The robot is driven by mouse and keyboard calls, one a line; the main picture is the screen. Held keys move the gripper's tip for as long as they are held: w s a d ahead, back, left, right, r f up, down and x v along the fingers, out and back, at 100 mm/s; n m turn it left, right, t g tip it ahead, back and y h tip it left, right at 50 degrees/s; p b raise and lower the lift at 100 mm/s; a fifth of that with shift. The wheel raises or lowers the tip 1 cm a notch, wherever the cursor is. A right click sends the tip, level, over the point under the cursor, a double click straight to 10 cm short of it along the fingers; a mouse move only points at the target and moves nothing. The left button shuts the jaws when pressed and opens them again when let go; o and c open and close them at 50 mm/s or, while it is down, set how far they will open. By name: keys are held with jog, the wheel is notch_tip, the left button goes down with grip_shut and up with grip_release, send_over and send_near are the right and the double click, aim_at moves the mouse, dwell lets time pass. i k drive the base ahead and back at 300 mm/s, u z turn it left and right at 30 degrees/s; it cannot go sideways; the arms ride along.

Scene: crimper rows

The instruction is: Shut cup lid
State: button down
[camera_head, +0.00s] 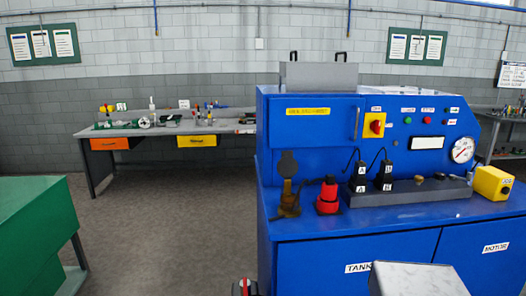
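A small brass-brown cup (288,204) stands on the left front part of the blue machine's top. A dark round lid (288,164) stands upright above it, so the cup looks open. I cannot make out the hinge or the inside of the cup at this size.
A red bottle-like part (328,196) stands just right of the cup. Two black blocks with cables (371,178), a yellow box (493,183) and a gauge (462,150) are farther right on the blue machine (300,262).

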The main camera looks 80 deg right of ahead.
aim_at(287, 167)
jog(key=z, duration=0.4)
jog(key=i, duration=1.05)
jog(key=z, duration=0.5)
